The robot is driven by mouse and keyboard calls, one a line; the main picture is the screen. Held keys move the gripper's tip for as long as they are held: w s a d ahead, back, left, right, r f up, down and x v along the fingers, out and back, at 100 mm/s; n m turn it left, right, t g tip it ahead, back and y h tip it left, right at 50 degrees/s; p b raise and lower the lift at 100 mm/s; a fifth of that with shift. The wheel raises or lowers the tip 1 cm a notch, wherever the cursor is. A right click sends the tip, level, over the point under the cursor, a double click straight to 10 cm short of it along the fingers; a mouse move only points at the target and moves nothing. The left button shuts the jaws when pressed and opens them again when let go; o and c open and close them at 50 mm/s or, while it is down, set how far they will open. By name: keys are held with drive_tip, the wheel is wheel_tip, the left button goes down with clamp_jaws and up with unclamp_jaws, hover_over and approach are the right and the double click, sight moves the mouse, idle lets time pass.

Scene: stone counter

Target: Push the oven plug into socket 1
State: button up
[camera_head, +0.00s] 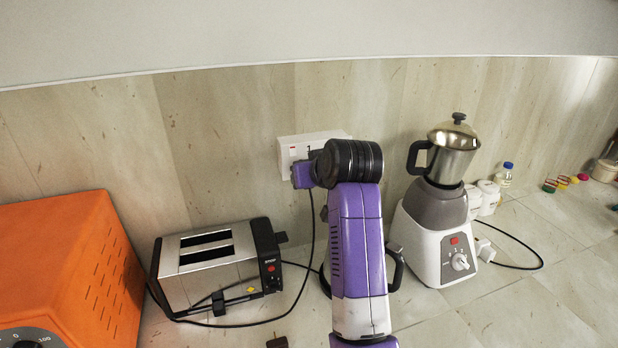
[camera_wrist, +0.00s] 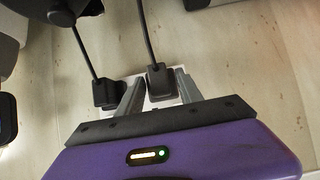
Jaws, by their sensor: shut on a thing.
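A white socket plate (camera_head: 296,146) is on the wall, partly hidden by my arm. My gripper (camera_wrist: 160,78) is up against or close to this plate. In the wrist view its two grey fingers are shut on a black plug (camera_wrist: 158,84) with a black cable, which I take for the oven plug. The plug points at the pale plate; I cannot tell how deep its pins are. A second black plug (camera_wrist: 106,93) with its own cable is at the plate just left of the fingers. The orange oven (camera_head: 70,265) stands at the far left in the head view.
A toaster (camera_head: 215,268) stands left of my arm and a blender (camera_head: 436,225) right of it. A loose black plug (camera_head: 277,342) lies on the counter at the front. A cable hangs below the plate. White jars (camera_head: 487,197) stand behind the blender.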

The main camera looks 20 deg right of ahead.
drive_tip(key=shift+w, duration=0.7)
drive_tip(key=o, duration=1.5)
drive_tip(key=shift+s, duration=0.15)
drive_tip(key=b+v, duration=0.1)
drive_tip(key=v, duration=0.6)
drive_tip(key=shift+s+r, duration=0.25)
